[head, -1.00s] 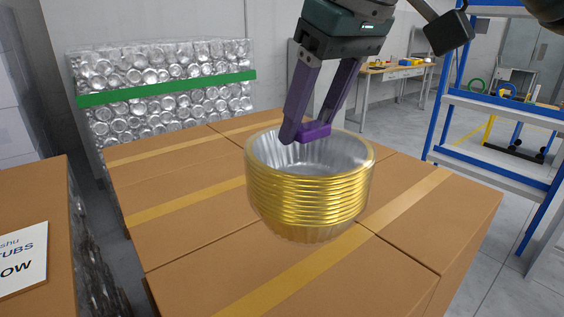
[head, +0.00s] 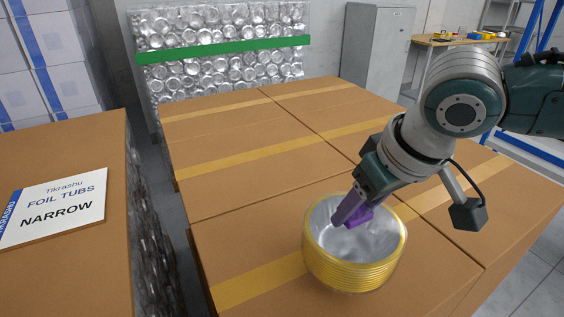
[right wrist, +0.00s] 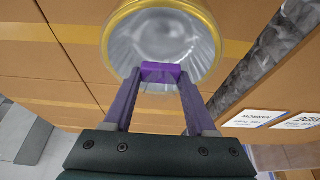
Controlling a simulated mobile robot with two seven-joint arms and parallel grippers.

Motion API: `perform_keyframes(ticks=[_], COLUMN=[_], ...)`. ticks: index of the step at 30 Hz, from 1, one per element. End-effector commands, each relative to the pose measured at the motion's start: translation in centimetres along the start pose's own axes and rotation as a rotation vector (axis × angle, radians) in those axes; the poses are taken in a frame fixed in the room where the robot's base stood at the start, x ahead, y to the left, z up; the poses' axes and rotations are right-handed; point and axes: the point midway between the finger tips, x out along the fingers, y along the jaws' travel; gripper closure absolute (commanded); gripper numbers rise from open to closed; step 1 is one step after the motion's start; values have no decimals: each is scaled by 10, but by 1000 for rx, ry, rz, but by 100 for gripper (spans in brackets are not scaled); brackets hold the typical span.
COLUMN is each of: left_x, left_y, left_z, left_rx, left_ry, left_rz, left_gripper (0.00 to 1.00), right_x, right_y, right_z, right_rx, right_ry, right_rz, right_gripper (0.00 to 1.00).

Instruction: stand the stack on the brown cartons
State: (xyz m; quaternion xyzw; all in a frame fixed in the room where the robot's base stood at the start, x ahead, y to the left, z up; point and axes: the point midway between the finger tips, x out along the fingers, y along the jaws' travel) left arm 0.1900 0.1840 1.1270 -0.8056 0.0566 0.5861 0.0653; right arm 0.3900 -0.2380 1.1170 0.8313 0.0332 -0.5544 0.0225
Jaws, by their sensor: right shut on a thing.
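The stack of nested foil tubs (head: 355,272), with gold rims and a silver inside, is over the near part of the brown cartons (head: 245,235) in the head view. It looks about upright. My right gripper (head: 352,215) is shut on its rim, with a purple finger reaching inside the top tub. In the right wrist view, the purple fingertips (right wrist: 160,74) overlap the rim of the stack (right wrist: 205,20). I cannot tell whether the stack's base touches the carton tops. My left gripper is not in view.
A separate carton block at left carries a "FOIL TUBS NARROW" sign (head: 55,205), with a dark gap between. Behind stands a wrapped load of silver tubs (head: 220,65) with a green band. A grey cabinet (head: 376,50) is at the back. Bare carton top surrounds the stack.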

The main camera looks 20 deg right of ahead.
Motion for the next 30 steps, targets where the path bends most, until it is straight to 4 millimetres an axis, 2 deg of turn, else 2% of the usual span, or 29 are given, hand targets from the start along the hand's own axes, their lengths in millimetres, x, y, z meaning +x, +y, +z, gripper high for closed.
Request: perform_keyframes(ticks=[1,5,16,17,24,30], left_x=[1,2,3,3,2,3], left_y=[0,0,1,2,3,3], left_z=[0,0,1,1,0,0], left_rx=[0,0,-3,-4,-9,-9], left_ry=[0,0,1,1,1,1], left_rz=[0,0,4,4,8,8], left_gripper=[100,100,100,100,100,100], right_x=[8,21,25,25,24,24], right_y=[0,0,0,0,0,0], right_z=[4,9,10,10,10,10], right_rx=[2,1,1,1,1,1], right_ry=[-2,-2,0,0,0,0], right_rz=[0,0,0,0,0,0], right_gripper=[100,100,100,42,15,13])
